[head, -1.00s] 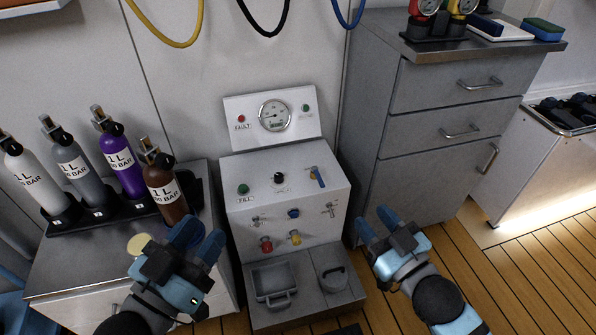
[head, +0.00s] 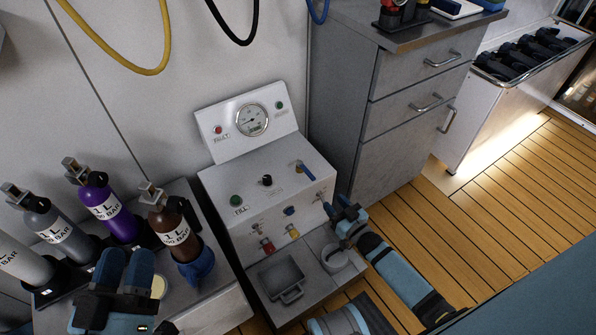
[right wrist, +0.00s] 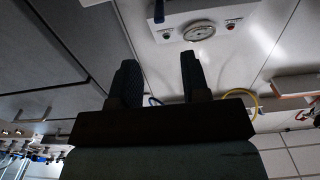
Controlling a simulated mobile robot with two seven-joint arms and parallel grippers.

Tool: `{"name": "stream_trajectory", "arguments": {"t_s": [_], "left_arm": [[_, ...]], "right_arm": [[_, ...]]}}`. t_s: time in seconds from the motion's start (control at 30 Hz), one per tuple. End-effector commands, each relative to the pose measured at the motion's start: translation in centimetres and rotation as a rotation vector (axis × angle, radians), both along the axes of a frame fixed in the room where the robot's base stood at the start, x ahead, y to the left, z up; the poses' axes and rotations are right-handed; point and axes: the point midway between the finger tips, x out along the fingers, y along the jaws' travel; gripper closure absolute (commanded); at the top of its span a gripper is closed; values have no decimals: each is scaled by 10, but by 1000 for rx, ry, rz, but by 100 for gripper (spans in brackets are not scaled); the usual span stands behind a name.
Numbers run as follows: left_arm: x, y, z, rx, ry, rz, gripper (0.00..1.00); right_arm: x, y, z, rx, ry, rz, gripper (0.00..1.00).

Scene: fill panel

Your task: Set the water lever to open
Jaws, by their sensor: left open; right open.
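The fill panel (head: 265,185) is a white box with a gauge, buttons and small fittings. A blue-handled lever (head: 305,170) stands at the right of its sloped top; I cannot read its label. A dark upright shape that looks like this lever shows in the right wrist view (right wrist: 159,11), beyond the fingers. My right gripper (head: 343,207) is open and empty, just right of the panel's front, below and right of the lever and apart from it. My left gripper (head: 124,262) is open and empty at lower left, in front of the bottles.
Several bottles, including a purple one (head: 106,210) and a brown one (head: 172,230), stand on the left cabinet. A grey drawer cabinet (head: 385,110) stands close right of the panel. Wooden floor (head: 500,200) is free at right. Hoses (head: 110,55) hang above.

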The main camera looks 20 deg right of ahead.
Motion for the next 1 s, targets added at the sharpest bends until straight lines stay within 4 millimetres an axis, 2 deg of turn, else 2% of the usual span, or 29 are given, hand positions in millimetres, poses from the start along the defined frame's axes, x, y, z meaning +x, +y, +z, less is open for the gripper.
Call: {"name": "stream_trajectory", "arguments": {"t_s": [0.17,0.5,0.63,0.8,1.0], "left_arm": [[1,-1,-10,9,22,-6,57],[4,-4,-45,58,116,-36,57],[4,-5,-55,75,149,-46,57],[4,-5,-64,91,176,-56,57],[4,-6,-66,97,188,-61,57]], "right_arm": [[20,3,-2,1,-4,0,57],[91,13,-3,0,-4,0,57],[113,16,-2,0,-3,0,57],[130,18,-1,-1,-2,0,57],[136,19,0,-1,0,0,57]]}}
